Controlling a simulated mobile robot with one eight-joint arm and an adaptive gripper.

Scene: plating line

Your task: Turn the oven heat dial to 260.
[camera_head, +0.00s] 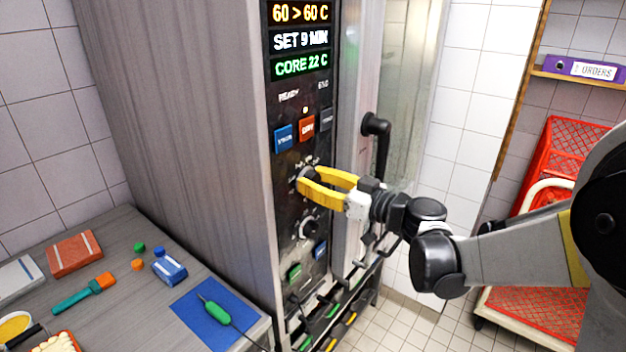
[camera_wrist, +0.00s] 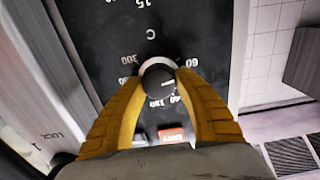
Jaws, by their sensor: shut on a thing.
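The heat dial (camera_wrist: 158,76) is a round black knob with a pale ring on the oven's black control panel (camera_head: 292,235). The fingers partly cover the dial in the head view. The oven display (camera_head: 300,40) reads "60 > 60 C", "SET 9 MIN" and "CORE 22 C". The dial's pointer is hard to make out.
A second dial (camera_head: 309,229) sits below on the panel. Blue and orange buttons (camera_head: 307,127) are above. The oven's black door handle (camera_head: 376,145) stands out to the right. A counter at left holds a blue mat (camera_head: 200,325) with a green-handled probe. Red crates (camera_head: 570,150) stand at right.

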